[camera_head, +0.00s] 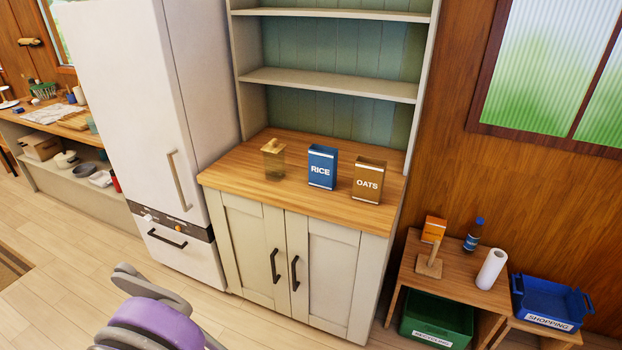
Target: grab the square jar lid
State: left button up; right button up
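The square jar (273,166) stands upright on the wooden counter of the cupboard, left of the rice box. It looks like tinted glass or plastic. Its square tan lid (273,147) sits on top, with a small knob. Neither gripper shows in the head view. A grey and purple part of my own arm is at the bottom left, well in front of the cupboard and apart from the jar.
A blue rice box (322,168) and a brown oats box (368,181) stand right of the jar on the counter (300,205). A shelf (330,85) hangs above. The white fridge (130,100) rises at the left. The floor in front of the cupboard is clear.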

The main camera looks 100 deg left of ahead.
aim_at(272, 146)
jog(key=u, duration=3.2)
